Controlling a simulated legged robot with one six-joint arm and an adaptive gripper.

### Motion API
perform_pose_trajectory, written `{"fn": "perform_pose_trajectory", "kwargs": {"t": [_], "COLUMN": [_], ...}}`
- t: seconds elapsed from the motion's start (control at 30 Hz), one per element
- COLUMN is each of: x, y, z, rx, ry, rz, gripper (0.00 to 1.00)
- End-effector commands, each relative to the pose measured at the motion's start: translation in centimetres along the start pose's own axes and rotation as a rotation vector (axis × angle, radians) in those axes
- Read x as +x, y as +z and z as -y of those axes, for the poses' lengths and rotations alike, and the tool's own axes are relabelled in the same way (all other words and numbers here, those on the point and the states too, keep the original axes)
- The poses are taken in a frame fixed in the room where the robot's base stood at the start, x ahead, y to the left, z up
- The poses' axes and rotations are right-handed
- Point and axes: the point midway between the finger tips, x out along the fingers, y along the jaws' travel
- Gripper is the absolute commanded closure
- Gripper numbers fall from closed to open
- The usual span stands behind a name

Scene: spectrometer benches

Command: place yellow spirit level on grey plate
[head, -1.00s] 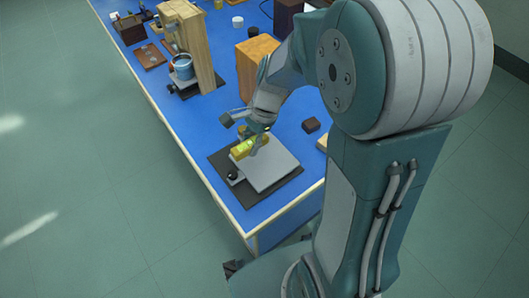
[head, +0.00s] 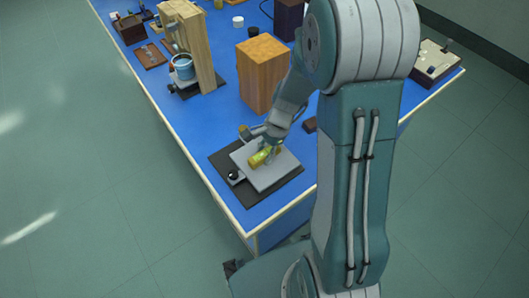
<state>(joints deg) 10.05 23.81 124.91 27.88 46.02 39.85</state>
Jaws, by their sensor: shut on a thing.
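The yellow spirit level (head: 260,157) is over the upper middle of the grey plate (head: 277,181), lying at a slant. My gripper (head: 268,148) is shut on it from behind and the right. I cannot tell whether the level touches the plate or is held just above it. The grey plate is square and sits on a dark mat (head: 239,196) near the front corner of the blue bench. My gripper's fingers and part of the level's far end hide each other.
A tall wooden block (head: 259,74) stands just behind my gripper. A small dark block (head: 309,125) lies to the right, partly behind my arm. A wooden stand with a blue cup (head: 184,67) is farther back. The bench (head: 200,133) is clear left of the wooden block.

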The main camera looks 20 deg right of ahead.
Motion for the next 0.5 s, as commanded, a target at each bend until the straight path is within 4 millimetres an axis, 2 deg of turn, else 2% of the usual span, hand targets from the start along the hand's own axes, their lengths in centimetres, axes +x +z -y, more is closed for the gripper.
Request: {"fn": "perform_pose_trajectory", "kwargs": {"t": [0.33,0.37,0.4,0.43,0.5], "x": [1.08,1.1,1.11,1.13,1.14], "y": [-0.46,-0.46,-0.46,-0.47,-0.5], "z": [-0.12,-0.15,-0.17,-0.18,-0.22], "rx": [0.0,0.0,0.0,0.001,0.001], "ry": [0.004,0.005,0.006,0.006,0.007], "rz": [-0.001,-0.001,-0.001,-0.001,-0.001], "gripper": [1.0,0.52,0.34,0.27,0.27]}}
